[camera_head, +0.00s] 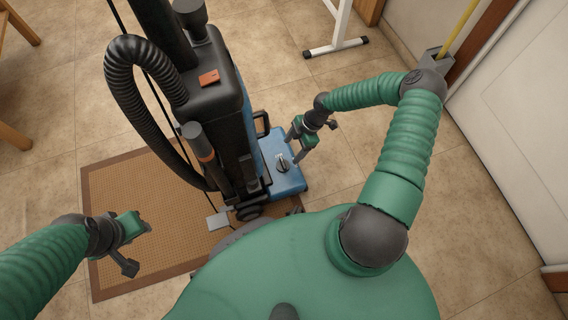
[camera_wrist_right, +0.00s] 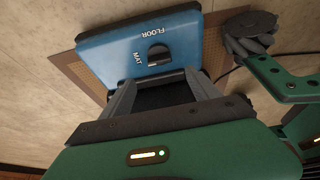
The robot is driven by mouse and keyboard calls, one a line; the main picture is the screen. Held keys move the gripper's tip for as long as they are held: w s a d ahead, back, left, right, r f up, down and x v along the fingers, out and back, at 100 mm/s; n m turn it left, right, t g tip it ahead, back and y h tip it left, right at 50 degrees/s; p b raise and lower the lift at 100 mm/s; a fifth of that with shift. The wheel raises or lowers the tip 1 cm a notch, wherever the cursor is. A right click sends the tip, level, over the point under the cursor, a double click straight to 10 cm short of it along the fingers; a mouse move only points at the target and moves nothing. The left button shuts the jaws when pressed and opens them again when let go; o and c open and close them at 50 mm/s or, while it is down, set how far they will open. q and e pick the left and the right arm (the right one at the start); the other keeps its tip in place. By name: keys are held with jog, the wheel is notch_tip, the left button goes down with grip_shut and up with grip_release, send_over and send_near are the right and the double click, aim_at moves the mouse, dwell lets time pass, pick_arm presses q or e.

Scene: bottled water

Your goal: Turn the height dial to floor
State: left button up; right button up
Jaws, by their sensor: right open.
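The height dial is a black knob (camera_wrist_right: 158,54) on the blue floor head (camera_head: 283,180) of an upright vacuum cleaner. The dial also shows in the head view (camera_head: 282,163). My right gripper (camera_head: 291,148) is open and empty, with its fingers (camera_wrist_right: 161,92) apart just short of the knob, touching nothing that I can see. My left gripper (camera_head: 143,228) is over the mat, away from the dial; its jaws are unclear.
The vacuum's black body (camera_head: 220,120) and ribbed hose (camera_head: 122,90) stand between my arms. A brown mat (camera_head: 125,190) lies under the cleaner on the tiled floor. A white stand leg (camera_head: 335,47) is at the back. A white door (camera_head: 520,100) is at the right.

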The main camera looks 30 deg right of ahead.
jog(key=b+x, duration=0.4)
jog(key=x, duration=0.4)
jog(key=shift+d+f, duration=0.1)
jog(key=shift+f, duration=0.3)
jog(key=shift+w+a+f, duration=0.1)
jog(key=shift+a+f, duration=0.2)
jog(key=shift+f, duration=0.05)
jog(key=shift+c, duration=0.3)
